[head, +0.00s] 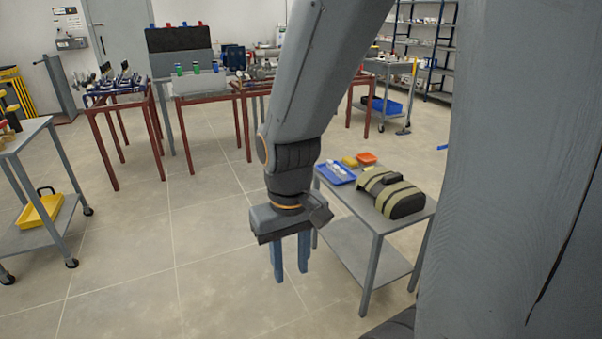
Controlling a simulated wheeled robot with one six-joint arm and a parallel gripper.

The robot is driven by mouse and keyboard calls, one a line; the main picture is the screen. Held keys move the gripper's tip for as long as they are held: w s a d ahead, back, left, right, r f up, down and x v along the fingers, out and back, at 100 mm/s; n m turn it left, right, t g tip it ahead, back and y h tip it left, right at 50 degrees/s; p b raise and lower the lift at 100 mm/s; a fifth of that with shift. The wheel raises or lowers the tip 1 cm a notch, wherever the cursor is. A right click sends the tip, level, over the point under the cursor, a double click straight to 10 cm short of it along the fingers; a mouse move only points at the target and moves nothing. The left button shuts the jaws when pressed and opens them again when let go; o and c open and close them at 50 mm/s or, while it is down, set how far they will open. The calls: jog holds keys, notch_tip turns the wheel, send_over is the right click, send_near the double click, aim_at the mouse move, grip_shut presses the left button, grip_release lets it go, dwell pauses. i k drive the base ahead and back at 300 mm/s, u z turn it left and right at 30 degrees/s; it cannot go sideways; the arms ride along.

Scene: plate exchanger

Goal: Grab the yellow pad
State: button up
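A small yellow block-like item (349,162), likely the yellow pad, lies at the back of a low grey table (366,222) right of centre. It is small in view, so its exact form is hard to tell. My gripper (291,265) hangs pointing down in the middle of the view, left of that table. Its two blue-grey fingers are apart with nothing between them. It is clear of the yellow item.
A blue tray (337,177), an orange item (367,158) and a dark bag with olive bands (399,197) share the table. A cart (25,238) with a yellow bin (40,214) stands left. Red-legged benches (105,98) stand behind. Floor at left centre is free.

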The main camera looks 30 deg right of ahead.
aim_at(349, 162)
jog(key=u, duration=0.25)
jog(key=i, duration=2.35)
jog(key=z, duration=0.95)
jog(key=i, duration=0.85)
jog(key=z, duration=1.55)
jog(key=i, duration=0.55)
jog(key=z, duration=0.45)
